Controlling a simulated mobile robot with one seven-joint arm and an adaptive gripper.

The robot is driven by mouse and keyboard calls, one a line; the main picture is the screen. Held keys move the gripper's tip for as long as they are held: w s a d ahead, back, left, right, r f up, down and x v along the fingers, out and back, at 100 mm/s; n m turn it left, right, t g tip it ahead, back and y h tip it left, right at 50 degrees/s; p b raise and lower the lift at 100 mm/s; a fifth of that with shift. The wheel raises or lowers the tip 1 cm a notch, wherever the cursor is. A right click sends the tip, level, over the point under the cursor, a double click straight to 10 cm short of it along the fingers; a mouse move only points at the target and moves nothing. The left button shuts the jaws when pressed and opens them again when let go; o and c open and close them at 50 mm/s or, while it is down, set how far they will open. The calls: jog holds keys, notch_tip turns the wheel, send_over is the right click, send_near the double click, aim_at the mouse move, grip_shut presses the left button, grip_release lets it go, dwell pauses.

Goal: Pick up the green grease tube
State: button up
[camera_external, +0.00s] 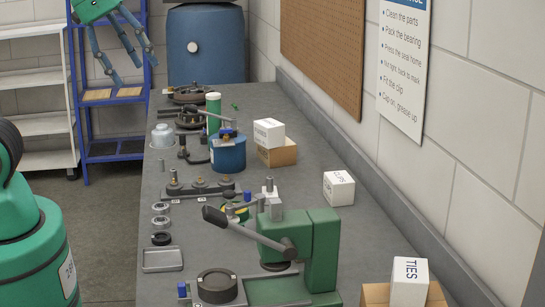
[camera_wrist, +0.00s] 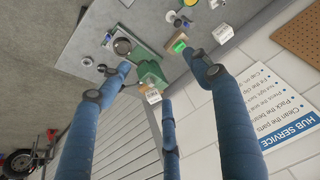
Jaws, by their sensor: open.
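The green grease tube (camera_external: 213,112) stands upright with a pale top at the far part of the grey bench, behind the blue can (camera_external: 228,152). My gripper (camera_external: 133,70) is open and empty, its blue fingers spread and hanging down at the upper left of the external view. It appears left of the tube and higher in the picture, clearly apart from it. In the wrist view the open fingers (camera_wrist: 150,75) frame the bench and wall. I cannot make out the tube for sure there; a small bright green patch (camera_wrist: 179,46) near one fingertip is unclear.
A green press (camera_external: 322,250) with a lever stands on the near bench. Round dark parts (camera_external: 188,94) lie around the tube. White boxes (camera_external: 269,132) line the wall side. A blue drum (camera_external: 205,45) and blue rack (camera_external: 100,148) stand beyond.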

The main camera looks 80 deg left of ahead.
jog(key=w+a+r+p, duration=0.1)
jog(key=w+a+r, duration=0.4)
jog(key=w, duration=0.4)
jog(key=w+a+f+g+p, duration=0.1)
jog(key=w+a, duration=0.5)
jog(key=a, duration=0.3)
jog(key=w+a+f+m+g+p, duration=0.1)
jog(key=w+a, duration=0.5)
jog(key=a, duration=0.3)
jog(key=w+a+f+g+p, duration=0.1)
jog(key=w+a, duration=0.5)
jog(key=a, duration=0.4)
jog(key=m+g+p, duration=0.1)
jog(key=g+p, duration=0.1)
jog(key=p, duration=0.2)
send_near(211, 91)
jog(key=f, duration=0.6)
jog(key=shift+w+a+f, duration=0.1)
jog(key=shift+w+f, duration=0.1)
jog(key=shift+w, duration=0.15)
jog(key=shift+s+a+f, duration=0.2)
jog(key=shift+a+f, duration=0.1)
jog(key=shift+f, duration=0.05)
jog(key=shift+f, duration=0.15)
